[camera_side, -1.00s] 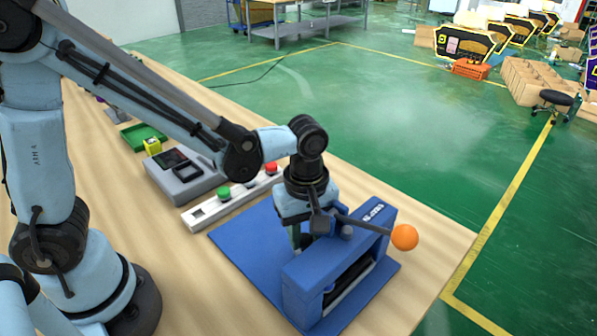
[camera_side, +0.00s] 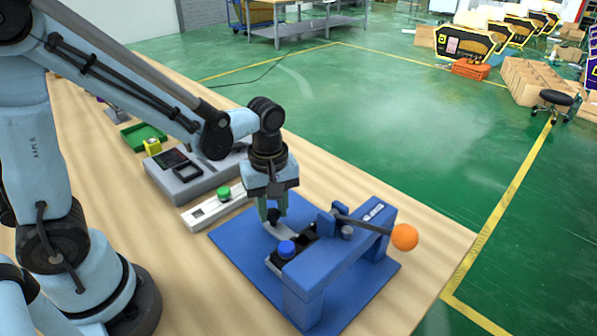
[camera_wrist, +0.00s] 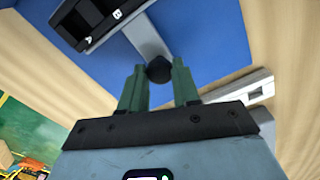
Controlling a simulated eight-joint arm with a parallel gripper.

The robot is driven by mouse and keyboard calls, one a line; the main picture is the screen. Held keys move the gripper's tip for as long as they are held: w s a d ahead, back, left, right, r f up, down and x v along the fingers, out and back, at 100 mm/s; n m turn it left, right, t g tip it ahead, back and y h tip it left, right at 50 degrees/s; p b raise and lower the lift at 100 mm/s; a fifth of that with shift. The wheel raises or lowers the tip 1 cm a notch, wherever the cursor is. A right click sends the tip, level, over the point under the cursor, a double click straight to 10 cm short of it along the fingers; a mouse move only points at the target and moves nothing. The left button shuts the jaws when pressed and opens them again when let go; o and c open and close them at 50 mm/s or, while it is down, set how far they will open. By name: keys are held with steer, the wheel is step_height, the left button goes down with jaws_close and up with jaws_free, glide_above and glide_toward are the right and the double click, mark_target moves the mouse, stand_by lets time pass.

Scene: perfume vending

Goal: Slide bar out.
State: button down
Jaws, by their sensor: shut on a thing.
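My gripper (camera_side: 272,214) has green fingers shut on the black knob (camera_wrist: 159,69) at the end of a flat grey bar (camera_wrist: 146,38). In the side view the bar (camera_side: 279,231) runs from my gripper over the blue base plate (camera_side: 236,244) to a black carrier (camera_side: 300,243). The carrier lies partly outside the blue press frame (camera_side: 318,266). A blue round cap (camera_side: 287,248) shows at the carrier's near end. The wrist view shows the carrier (camera_wrist: 90,22) marked A and B. The far part of the carrier is hidden by the frame.
A lever with an orange ball (camera_side: 404,237) sticks out to the right of the frame. A white panel with a green button (camera_side: 224,193) lies left of the plate. A grey device (camera_side: 183,174), a yellow block (camera_side: 152,146) and a green tray (camera_side: 143,135) stand farther left.

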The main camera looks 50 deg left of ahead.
steer(key=a, duration=0.6)
steer(key=shift+a, duration=0.3)
steer(key=c, duration=0.8)
jaws_free()
step_height(320, 180, up, 12)
steer(key=s+d+m+t, duration=0.1)
steer(key=m+t, duration=0.1)
steer(key=m, duration=0.2)
steer(key=s+d+f+m+t, duration=0.1)
steer(key=m+t, duration=0.1)
steer(key=m, duration=0.3)
steer(key=s+d+f+m+t, duration=0.1)
steer(key=m+t, duration=0.2)
steer(key=m, duration=0.1)
steer(key=shift+m, duration=0.3)
